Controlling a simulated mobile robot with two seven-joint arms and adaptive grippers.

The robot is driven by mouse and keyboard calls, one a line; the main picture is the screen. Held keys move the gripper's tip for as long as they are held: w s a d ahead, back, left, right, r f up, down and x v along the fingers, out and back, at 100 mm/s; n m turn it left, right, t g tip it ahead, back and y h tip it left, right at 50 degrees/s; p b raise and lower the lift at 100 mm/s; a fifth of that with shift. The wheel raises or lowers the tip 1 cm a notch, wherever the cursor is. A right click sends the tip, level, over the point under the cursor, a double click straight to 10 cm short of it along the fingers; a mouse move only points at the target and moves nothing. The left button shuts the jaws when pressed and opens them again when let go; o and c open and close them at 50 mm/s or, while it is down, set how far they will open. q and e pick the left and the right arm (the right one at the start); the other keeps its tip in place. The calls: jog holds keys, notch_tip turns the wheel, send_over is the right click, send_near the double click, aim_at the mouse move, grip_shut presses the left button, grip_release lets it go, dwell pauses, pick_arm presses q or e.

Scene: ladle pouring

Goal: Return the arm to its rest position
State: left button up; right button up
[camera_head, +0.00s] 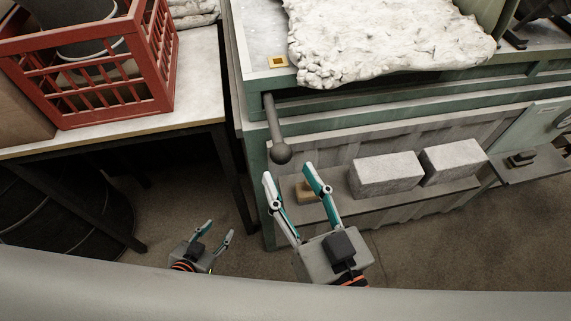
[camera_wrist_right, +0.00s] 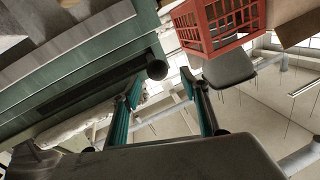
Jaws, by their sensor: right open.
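My right gripper (camera_head: 290,172) is open and empty, its two teal-and-white fingers spread apart, in front of the green workbench. Its fingers also show in the right wrist view (camera_wrist_right: 160,84), with open space between them. A dark rod with a round knob (camera_head: 281,152) sticks out from the bench's edge. The knob appears just beyond the right fingertips in the head view, with no clear contact; it also shows in the right wrist view (camera_wrist_right: 157,69). My left gripper (camera_head: 218,229) is lower and further left, its fingers apart with nothing between them.
A red crate (camera_head: 160,60) holding a dark pot stands on a pale table (camera_head: 200,75) at the left. The green bench (camera_head: 350,98) carries a lumpy white mass (camera_head: 380,35). Two grey blocks (camera_head: 385,174) and a small tan block (camera_head: 304,193) lie on its lower shelf.

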jog(key=shift+s+d, duration=0.25)
jog(key=shift+s, duration=0.2)
dwell(0.3)
jog(key=w+d+f+n+g+h, duration=0.1)
jog(key=w+d+f+g+h, duration=0.2)
jog(key=d+f, duration=0.5)
jog(key=w+d+f+n+g+h, duration=0.1)
jog(key=w+d+f+h, duration=0.35)
jog(key=d, duration=0.65)
jog(key=s+d+f+n+g+h, duration=0.1)
jog(key=s+d+f+g+h, duration=0.15)
jog(key=d, duration=0.65)
jog(key=s+d+f+n+g+h, duration=0.1)
jog(key=s+d+f+g+h, duration=0.2)
jog(key=d, duration=0.6)
jog(key=a+f+m+t+y, duration=0.3)
jog(key=a+f+y, duration=0.3)
jog(key=a+f, duration=0.8)
jog(key=shift+w+f+t+y, duration=0.35)
jog(key=shift+f+t+y, duration=0.1)
jog(key=shift+f, duration=1.25)
